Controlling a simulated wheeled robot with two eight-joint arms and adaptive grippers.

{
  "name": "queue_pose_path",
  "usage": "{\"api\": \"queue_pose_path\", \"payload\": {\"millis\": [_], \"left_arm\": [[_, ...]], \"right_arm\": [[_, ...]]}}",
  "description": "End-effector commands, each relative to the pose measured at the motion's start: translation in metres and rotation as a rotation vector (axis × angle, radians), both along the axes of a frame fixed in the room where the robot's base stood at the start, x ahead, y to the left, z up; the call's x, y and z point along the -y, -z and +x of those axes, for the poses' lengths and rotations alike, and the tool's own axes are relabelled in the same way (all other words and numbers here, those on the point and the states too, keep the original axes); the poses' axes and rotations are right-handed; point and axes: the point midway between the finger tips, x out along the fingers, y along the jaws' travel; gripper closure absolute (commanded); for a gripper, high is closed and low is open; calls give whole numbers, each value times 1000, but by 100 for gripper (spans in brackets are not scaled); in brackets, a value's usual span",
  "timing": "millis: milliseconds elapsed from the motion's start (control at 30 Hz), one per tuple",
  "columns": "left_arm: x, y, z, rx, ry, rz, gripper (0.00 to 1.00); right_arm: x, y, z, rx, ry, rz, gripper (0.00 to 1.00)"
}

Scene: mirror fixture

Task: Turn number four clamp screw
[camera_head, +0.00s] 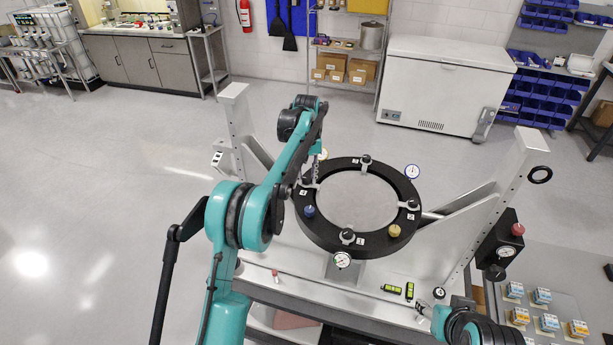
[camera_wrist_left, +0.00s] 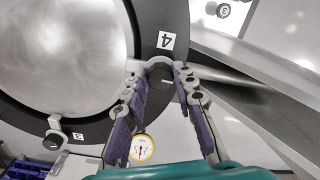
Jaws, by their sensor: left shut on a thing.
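The black ring fixture (camera_head: 325,236) holds a round mirror (camera_head: 357,200) and carries several clamps with number labels around it. The label 4 (camera_head: 304,190) is on its left side and also shows in the left wrist view (camera_wrist_left: 166,41). My left gripper (camera_head: 314,180) reaches down onto the ring beside this label. In the left wrist view its two fingers are closed on either side of the dark number four clamp screw (camera_wrist_left: 159,76), which they partly hide. The clamp by label 3 (camera_head: 347,236) stands free of the gripper.
Dial gauges (camera_head: 342,260) stand around the ring. A blue knob (camera_head: 309,211) and a yellow knob (camera_head: 394,230) sit on it. Grey uprights (camera_head: 510,190) flank the ring. Green levels (camera_head: 391,289) lie on the bench front. The floor at left is clear.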

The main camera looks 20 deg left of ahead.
Motion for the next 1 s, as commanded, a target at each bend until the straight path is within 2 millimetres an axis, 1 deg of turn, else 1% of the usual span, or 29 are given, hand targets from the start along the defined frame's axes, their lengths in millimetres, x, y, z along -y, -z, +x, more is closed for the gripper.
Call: {"api": "queue_pose_path", "payload": {"millis": [300, 600, 800, 1000], "left_arm": [[0, -1, 1, 2, -299, 0, 100], [1, -1, 1, 2, -547, 0, 100], [1, -1, 2, 3, -663, 0, 100], [1, -1, 2, 3, -729, 0, 100]], "right_arm": [[0, 1, 0, 0, 0, 0, 51], [0, 2, 0, 0, 0, 0, 51], [0, 2, 0, 0, 0, 0, 51], [0, 2, 0, 0, 0, 0, 51]]}}
